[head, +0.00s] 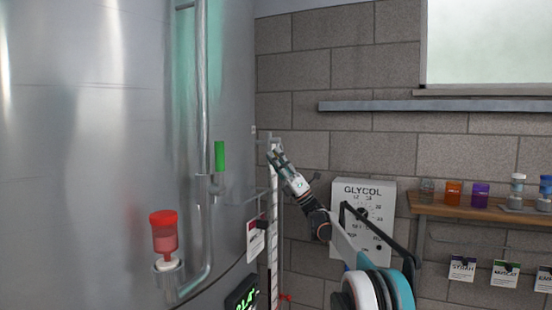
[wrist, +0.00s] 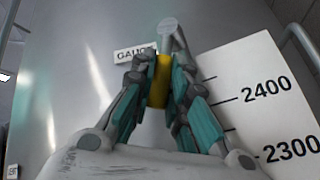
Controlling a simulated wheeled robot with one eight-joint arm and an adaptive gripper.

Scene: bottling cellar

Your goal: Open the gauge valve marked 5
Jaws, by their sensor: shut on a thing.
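My gripper (wrist: 160,88) is shut on a yellow valve handle (wrist: 161,72), with a grey finger on each side of it. The handle hangs from a grey metal fitting (wrist: 171,32) on the steel tank. A white label (wrist: 132,53) beside it reads "GAUG", the rest being hidden; I cannot see a 5. A white scale (wrist: 265,110) with 2400 and 2300 stands to the right. In the head view my gripper (head: 275,158) is at the top of the sight gauge (head: 273,225), by the tank's right edge; the handle is hard to make out there.
The steel tank (head: 90,120) fills the left. A GLYCOL panel (head: 375,230) is on the wall behind my arm. A wooden shelf (head: 480,208) with jars is at right.

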